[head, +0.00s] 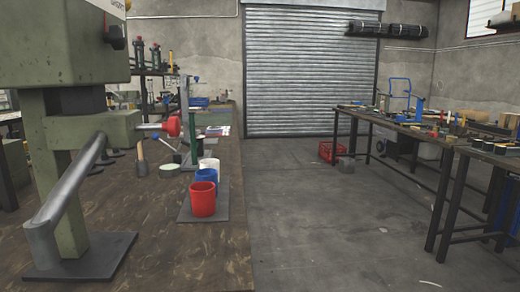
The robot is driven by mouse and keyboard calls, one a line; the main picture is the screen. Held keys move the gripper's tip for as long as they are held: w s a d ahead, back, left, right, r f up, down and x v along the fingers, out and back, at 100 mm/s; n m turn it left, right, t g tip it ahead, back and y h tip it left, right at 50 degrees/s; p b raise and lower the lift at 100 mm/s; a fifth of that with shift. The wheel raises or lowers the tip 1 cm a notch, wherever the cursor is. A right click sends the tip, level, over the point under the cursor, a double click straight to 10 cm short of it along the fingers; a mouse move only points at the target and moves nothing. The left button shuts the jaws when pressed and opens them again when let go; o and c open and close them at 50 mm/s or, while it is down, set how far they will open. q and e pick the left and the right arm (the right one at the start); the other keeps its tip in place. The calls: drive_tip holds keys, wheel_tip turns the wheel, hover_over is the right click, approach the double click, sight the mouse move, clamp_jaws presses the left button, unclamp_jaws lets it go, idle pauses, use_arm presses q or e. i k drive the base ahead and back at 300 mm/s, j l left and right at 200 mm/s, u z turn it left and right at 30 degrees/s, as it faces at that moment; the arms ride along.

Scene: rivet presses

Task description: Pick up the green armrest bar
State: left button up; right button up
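I cannot make out for sure which thing is the green armrest bar. A large green press (62,45) stands at the left on the wooden workbench (150,250), with a horizontal green arm (90,130) on its post and a grey lever (75,182) slanting down. A thin green upright post (186,115) stands farther back on the same bench. Neither of my grippers shows in the head view.
Red, blue and white cups (203,199) stand in a row on a dark plate near the bench's right edge. The floor (320,220) in the middle is open. Tool-covered tables (400,121) stand at the right. A red crate (326,151) sits by the roller shutter (310,70).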

sight(197, 133)
drive_tip(key=l+z, duration=0.1)
drive_tip(key=z, duration=1.75)
drive_tip(key=i+l, duration=0.1)
drive_tip(key=i, duration=0.6)
drive_tip(key=i+l+u, duration=0.1)
drive_tip(key=i, duration=0.55)
drive_tip(key=i+j+u, duration=0.15)
drive_tip(key=i+u, duration=0.6)
drive_tip(key=u, duration=0.15)
drive_tip(key=i+l+u, duration=0.15)
drive_tip(key=i+u, duration=0.2)
drive_tip(key=u, duration=0.15)
drive_tip(key=i+j+u, duration=0.1)
drive_tip(key=i, duration=0.7)
drive_tip(key=i+j+u, duration=0.1)
drive_tip(key=i, duration=0.7)
drive_tip(key=i+l+u, duration=0.1)
drive_tip(key=i, duration=0.3)
drive_tip(key=i+l, duration=0.1)
drive_tip(key=i, duration=0.25)
drive_tip(key=i+l+u, duration=0.15)
drive_tip(key=i, duration=0.2)
drive_tip(key=u, duration=1.8)
